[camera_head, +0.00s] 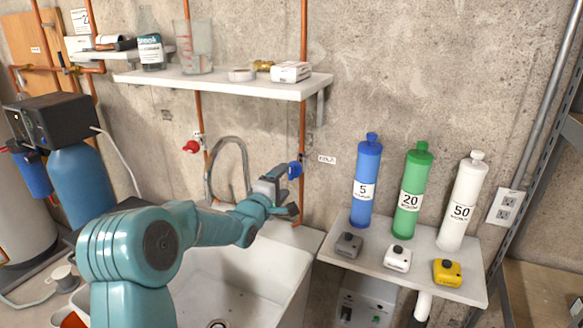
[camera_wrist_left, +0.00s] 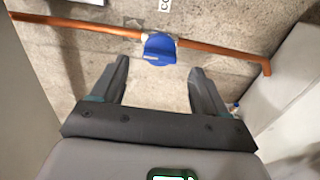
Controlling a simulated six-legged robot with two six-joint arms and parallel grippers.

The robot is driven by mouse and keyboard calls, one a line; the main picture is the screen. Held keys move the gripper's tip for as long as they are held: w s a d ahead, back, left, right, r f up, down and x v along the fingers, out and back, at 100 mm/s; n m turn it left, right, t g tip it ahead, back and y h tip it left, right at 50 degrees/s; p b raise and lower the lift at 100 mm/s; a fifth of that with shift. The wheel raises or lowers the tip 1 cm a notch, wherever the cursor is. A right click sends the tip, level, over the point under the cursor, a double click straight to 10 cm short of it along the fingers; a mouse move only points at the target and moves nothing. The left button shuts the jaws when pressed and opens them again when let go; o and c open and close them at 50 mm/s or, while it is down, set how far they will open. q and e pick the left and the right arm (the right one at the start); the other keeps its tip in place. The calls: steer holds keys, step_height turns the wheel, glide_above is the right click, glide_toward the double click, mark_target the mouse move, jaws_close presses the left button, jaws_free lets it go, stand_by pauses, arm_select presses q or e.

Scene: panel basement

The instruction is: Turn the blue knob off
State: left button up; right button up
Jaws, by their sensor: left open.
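The blue knob (camera_head: 295,170) sits on a vertical copper pipe on the concrete wall, to the right of the faucet. In the left wrist view the blue knob (camera_wrist_left: 159,49) shows beyond my fingertips, roughly centred between them, on the copper pipe. My left gripper (camera_head: 284,193) is just in front of the knob and partly covers it in the head view. In the left wrist view my left gripper (camera_wrist_left: 159,72) has its two fingers spread apart with nothing between them. I cannot tell whether a finger touches the knob. My right gripper does not show.
A white sink (camera_head: 285,262) lies below my left arm. A red knob (camera_head: 191,146) is on another pipe to the left. At the right, a white shelf (camera_head: 455,265) holds blue, green and white cylinders.

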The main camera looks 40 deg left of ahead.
mark_target(290, 174)
arm_select(q)
steer(key=p+x, duration=0.1)
steer(key=x, duration=0.4)
steer(key=shift+w+a, duration=0.1)
steer(key=shift+w, duration=0.2)
steer(key=shift+w+p, duration=0.2)
steer(key=shift+p, duration=0.1)
steer(key=shift+a+f, duration=0.1)
steer(key=c, duration=1)
